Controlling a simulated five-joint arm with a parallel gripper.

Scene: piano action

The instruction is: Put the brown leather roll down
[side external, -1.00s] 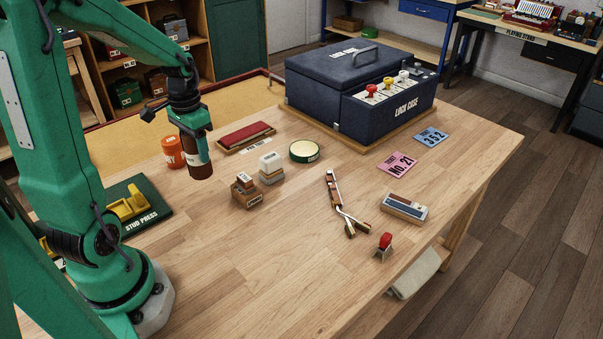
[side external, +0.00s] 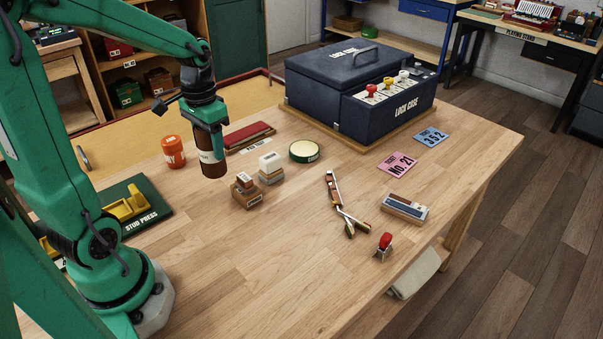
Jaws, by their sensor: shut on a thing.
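The brown leather roll (side external: 213,168) is a dark brown cylinder with a pale label band, held upright. My gripper (side external: 208,138) is shut on its upper part, and the fingers hide some of it. The roll's lower end appears to be above the wooden table (side external: 270,265), just behind and left of the small stamp box. The exact gap below it cannot be told from this angle.
An orange jar (side external: 173,152) stands left of the roll, and a red pad (side external: 248,134) lies behind it. A small wooden stamp box (side external: 247,196) and a pale block (side external: 271,168) stand close on the right.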

